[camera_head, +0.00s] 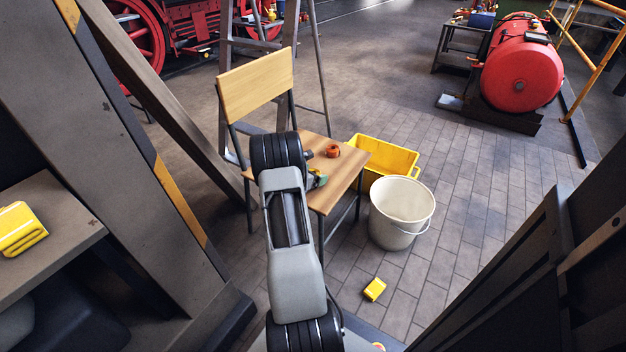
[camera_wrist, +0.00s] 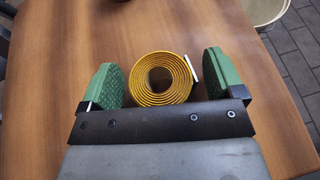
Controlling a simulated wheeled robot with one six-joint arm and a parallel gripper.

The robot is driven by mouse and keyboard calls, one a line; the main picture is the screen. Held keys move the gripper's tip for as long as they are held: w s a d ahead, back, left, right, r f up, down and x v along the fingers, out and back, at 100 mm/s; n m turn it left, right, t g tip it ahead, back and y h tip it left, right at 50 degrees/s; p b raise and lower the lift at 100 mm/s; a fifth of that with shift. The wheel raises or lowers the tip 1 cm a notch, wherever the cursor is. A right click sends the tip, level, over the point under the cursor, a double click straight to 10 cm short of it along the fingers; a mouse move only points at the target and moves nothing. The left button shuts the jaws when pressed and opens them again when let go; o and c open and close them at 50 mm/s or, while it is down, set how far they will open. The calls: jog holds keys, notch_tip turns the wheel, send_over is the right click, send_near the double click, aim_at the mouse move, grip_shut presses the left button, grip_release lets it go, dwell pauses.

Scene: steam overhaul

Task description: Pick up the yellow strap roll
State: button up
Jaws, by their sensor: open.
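The yellow strap roll (camera_wrist: 160,79) is a coiled strap with a pale end at its right side, seen over the wooden chair seat in the wrist view. My gripper (camera_wrist: 160,72) is open, with one green finger pad on each side of the roll. The right finger is close to the pale end, and a small gap shows on the left; I cannot tell whether either touches. In the head view my gripper (camera_head: 318,179) is low over the chair seat (camera_head: 343,176), partly behind my arm. I cannot make out the yellow roll there.
An orange-red roll (camera_head: 333,151) lies on the chair seat. A yellow crate (camera_head: 385,156) and a cream bucket (camera_head: 401,211) stand right of the chair. A yellow block (camera_head: 374,289) lies on the floor. A stepladder (camera_head: 320,75) stands behind.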

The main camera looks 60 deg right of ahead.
jog(key=shift+c, duration=0.5)
jog(key=c, duration=0.9)
jog(key=shift+c, duration=0.3)
jog(key=shift+r, duration=0.15)
